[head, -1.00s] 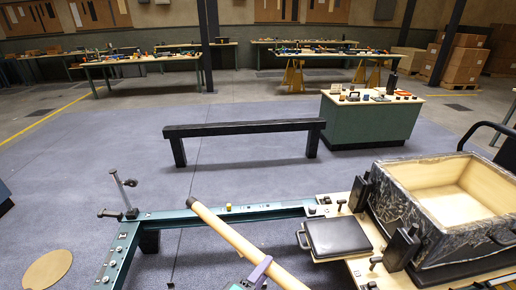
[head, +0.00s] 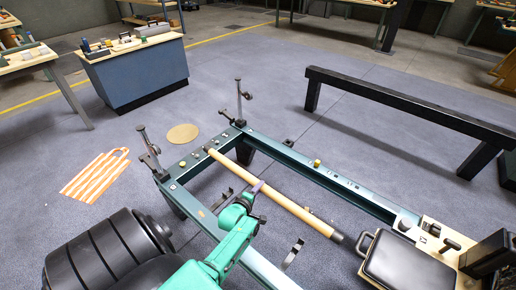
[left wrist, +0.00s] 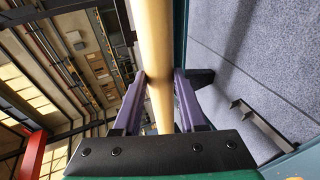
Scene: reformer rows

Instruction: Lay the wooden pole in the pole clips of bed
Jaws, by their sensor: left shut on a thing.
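The wooden pole (head: 291,207) is light wood with a dark end at the lower right. My left gripper (head: 252,190) has purple fingers and is shut on the pole near its middle; the left wrist view shows the pole (left wrist: 155,60) between the fingers (left wrist: 160,85). The bed is a teal rail frame (head: 330,178), and the pole appears over its open middle. Two grey metal brackets, perhaps the pole clips, show beside the pole, one (head: 221,199) by the gripper and one (head: 293,252) further right. I cannot tell whether the pole touches them. My right gripper is out of view.
Upright metal posts (head: 148,150) stand at the bed's left end. A black padded piece (head: 408,265) is at the right end. A black beam (head: 410,105) stands behind. A striped orange bag (head: 97,177) and a round tan disc (head: 183,133) lie on open floor at left.

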